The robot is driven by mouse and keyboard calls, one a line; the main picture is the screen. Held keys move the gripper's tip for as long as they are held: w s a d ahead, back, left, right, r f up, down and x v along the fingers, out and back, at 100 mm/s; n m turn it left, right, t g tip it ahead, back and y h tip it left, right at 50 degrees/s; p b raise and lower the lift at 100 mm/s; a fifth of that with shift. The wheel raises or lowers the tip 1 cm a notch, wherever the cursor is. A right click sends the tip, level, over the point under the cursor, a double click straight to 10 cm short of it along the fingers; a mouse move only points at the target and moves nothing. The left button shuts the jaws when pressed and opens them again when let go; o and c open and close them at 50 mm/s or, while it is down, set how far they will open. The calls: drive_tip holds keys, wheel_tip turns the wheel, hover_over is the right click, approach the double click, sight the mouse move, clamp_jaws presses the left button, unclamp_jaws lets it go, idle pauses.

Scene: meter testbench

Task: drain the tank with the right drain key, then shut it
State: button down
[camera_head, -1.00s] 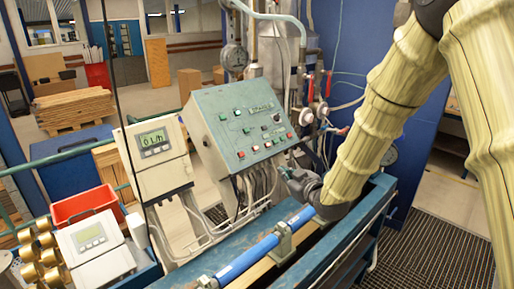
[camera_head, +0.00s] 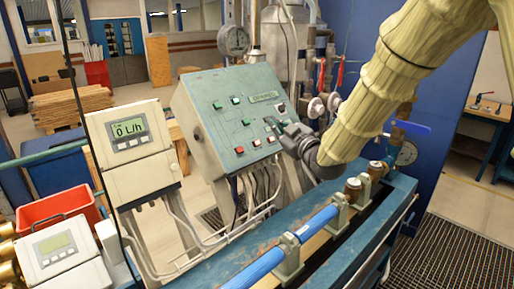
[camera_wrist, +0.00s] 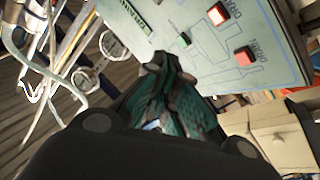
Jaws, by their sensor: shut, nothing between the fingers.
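The grey-green control panel (camera_head: 205,108) stands mid-picture with green, red and pale push keys. In the wrist view the panel face (camera_wrist: 262,28) shows a small green key (camera_wrist: 184,39), a red key with a pale bright face (camera_wrist: 217,14) and another red key (camera_wrist: 244,56). The steel tank (camera_head: 285,45) stands behind the panel.
The meter display (camera_head: 130,129) reads 0 L/h. A blue pipe (camera_head: 255,268) runs along the bench (camera_head: 215,263) below my arm. Red-handled valves (camera_head: 321,75) and gauges stand behind my gripper. A red bin (camera_head: 58,206) is at the left.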

drive_tip(key=b, duration=0.3)
hover_over(260, 157)
drive_tip(key=shift+s+d+f, duration=0.15)
drive_tip(key=shift+f, duration=1.3)
drive_tip(key=shift+s+d+f, duration=0.15)
drive_tip(key=shift+f, duration=1.3)
drive_tip(key=shift+w+a+f, duration=0.2)
drive_tip(key=shift+f, duration=0.05)
drive_tip(key=shift+w+a+f+b, duration=0.2)
drive_tip(key=shift+f+b, duration=0.05)
drive_tip(key=shift+b, duration=0.3)
drive_tip(key=shift+s+d+r, duration=0.1)
drive_tip(key=shift+r, duration=0.05)
idle(0.4)
drive_tip(key=shift+s+d+r, duration=0.3)
drive_tip(key=shift+s+r, duration=0.05)
drive_tip(key=shift+r, duration=0.05)
idle(0.3)
